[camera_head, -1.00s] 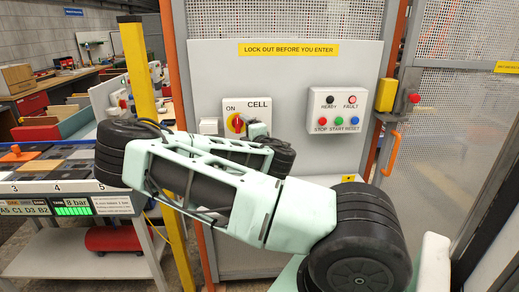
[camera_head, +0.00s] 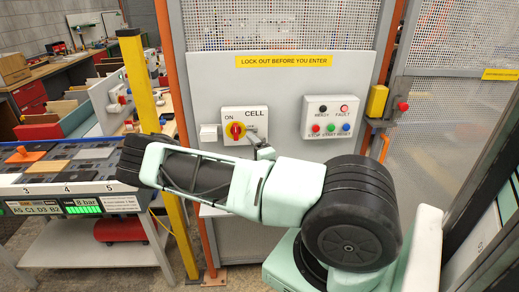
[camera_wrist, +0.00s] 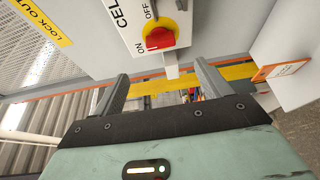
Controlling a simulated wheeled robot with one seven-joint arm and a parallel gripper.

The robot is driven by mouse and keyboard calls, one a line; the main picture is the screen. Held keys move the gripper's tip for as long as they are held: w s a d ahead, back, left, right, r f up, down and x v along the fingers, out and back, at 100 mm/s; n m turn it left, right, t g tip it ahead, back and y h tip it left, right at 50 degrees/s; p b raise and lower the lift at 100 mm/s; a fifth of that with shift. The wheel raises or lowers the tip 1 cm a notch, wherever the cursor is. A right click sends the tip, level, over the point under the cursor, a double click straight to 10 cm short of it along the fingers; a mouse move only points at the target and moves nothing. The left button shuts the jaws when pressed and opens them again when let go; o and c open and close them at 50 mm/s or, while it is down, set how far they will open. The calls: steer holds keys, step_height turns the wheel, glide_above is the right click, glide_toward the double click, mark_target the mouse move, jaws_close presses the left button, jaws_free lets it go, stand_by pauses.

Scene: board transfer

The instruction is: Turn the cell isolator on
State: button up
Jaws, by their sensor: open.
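The cell isolator (camera_head: 245,126) is a white box on the grey panel, marked CELL, with ON at its left and OFF at its right. Its red knob (camera_head: 236,130) sits on a yellow plate. In the wrist view the red knob (camera_wrist: 160,38) lies beyond and above the fingertips, roughly centred between them. I cannot tell for sure which mark the knob points to. My gripper (camera_wrist: 160,75) is open and empty, with its fingers apart from the knob. In the head view my gripper (camera_head: 262,148) is small, just right of the isolator's lower edge and partly hidden by my arm.
A small pale block (camera_head: 208,132) is left of the isolator. A button box (camera_head: 330,117) with READY, FAULT, STOP, START and RESET is to the right. A yellow post (camera_head: 140,80) and a workbench (camera_head: 75,188) stand at the left. A mesh door is at the right.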

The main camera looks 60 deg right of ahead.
steer(key=shift+p+v, duration=1.45)
steer(key=shift+v, duration=0.9)
steer(key=shift+f, duration=0.1)
